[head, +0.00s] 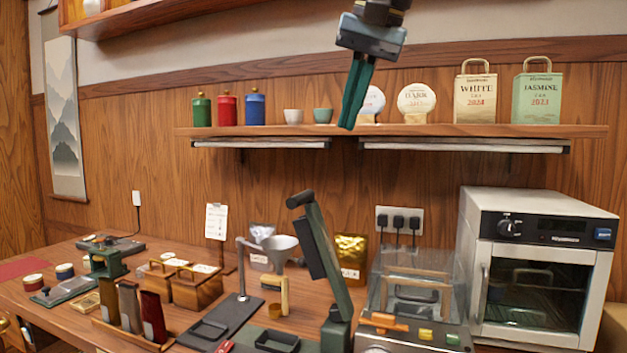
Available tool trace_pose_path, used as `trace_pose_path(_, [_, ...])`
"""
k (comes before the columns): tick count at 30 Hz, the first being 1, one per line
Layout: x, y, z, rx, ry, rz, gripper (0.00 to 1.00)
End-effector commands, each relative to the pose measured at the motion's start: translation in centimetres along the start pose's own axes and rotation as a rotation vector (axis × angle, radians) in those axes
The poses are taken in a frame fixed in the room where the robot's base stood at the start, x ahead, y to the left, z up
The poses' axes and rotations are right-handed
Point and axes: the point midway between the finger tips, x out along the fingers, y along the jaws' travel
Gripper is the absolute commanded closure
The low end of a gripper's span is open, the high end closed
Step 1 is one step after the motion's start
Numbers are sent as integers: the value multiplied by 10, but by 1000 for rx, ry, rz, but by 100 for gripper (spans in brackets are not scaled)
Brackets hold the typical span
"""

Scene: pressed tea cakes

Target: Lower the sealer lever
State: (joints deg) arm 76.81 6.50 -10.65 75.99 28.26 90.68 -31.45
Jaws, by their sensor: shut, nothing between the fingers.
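The sealer lever (328,262) is a long dark green arm standing raised, leaning a little to the left, with a black handle (300,199) at its top and a dark bar along its left side. Its foot (337,335) is at the front edge of the picture, and the lower part of the sealer is cut off. My gripper (347,126) is shut and empty, pointing down in front of the wall shelf. In the picture it is above and to the right of the handle, clearly apart from it.
A wall shelf (590,131) holds tins, cups, round cakes and paper bags behind my gripper. A white oven (535,262) and a clear-lidded machine (412,285) stand right of the lever. A funnel stand (243,270) and wooden boxes (190,286) stand to its left.

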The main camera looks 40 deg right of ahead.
Motion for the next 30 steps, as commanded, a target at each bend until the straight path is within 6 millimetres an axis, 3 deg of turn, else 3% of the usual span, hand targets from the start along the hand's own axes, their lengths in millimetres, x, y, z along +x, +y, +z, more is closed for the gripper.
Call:
trace_pose_path(5, [16,-1,0,1,-3,-2,100])
trace_pose_path(18, [101,-1,0,1,-4,-1,100])
trace_pose_path(24, [120,-20,5,-1,-2,0,100])
trace_pose_path(30, [129,-26,7,0,-1,1,100])
